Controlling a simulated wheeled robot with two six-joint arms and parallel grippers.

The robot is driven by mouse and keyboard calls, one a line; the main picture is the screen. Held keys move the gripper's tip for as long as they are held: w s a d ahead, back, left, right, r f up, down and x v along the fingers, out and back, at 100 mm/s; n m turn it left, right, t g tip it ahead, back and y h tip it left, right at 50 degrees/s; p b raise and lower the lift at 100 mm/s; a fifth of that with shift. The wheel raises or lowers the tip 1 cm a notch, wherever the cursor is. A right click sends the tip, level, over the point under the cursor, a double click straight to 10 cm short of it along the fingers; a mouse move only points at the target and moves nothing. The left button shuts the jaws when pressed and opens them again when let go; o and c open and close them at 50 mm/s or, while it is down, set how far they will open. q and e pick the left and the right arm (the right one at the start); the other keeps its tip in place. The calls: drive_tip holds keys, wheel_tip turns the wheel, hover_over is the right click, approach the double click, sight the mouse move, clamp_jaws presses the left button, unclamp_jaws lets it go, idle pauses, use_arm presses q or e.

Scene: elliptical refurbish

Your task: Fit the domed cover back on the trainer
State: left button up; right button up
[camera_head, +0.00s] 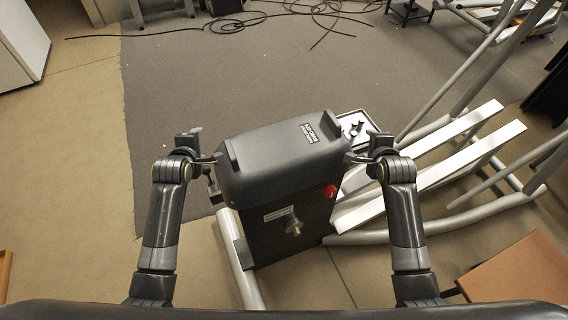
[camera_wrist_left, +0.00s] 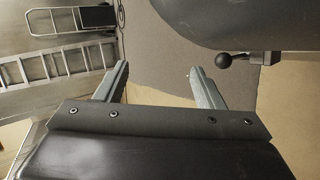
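The domed cover (camera_head: 270,155) is dark grey with a rounded top, a pale label and a raised black grip at each end. It lies over the trainer's dark boxy housing (camera_head: 265,236); I cannot tell whether it is fully seated. It also shows at the upper right of the left wrist view (camera_wrist_left: 235,18). My left gripper (camera_head: 206,146) is at the cover's left end, its fingers (camera_wrist_left: 160,85) spread with nothing between them. My right gripper (camera_head: 365,147) is at the cover's right end; its fingers look spread, with no part of the cover visibly clamped.
A red knob (camera_head: 329,191) and metal shaft (camera_head: 294,228) are on the housing's front. A black ball-ended lever (camera_wrist_left: 224,60) is near my left gripper. A tray of small parts (camera_head: 367,121) is behind the cover. White foot rails (camera_head: 465,165) extend right.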

use_arm(q)
drive_tip(key=shift+o, duration=1.2)
drive_tip(key=shift+a, duration=0.25)
use_arm(e)
drive_tip(key=shift+d, duration=0.25)
drive_tip(key=shift+o, duration=0.4)
drive_tip(key=o, duration=0.4)
use_arm(q)
drive_tip(key=shift+s, duration=0.1)
use_arm(e)
drive_tip(key=shift+f, duration=0.1)
use_arm(q)
drive_tip(key=v, duration=1.1)
drive_tip(key=shift+s+r, duration=0.2)
drive_tip(key=shift+s, duration=0.1)
use_arm(e)
drive_tip(key=v, duration=1.2)
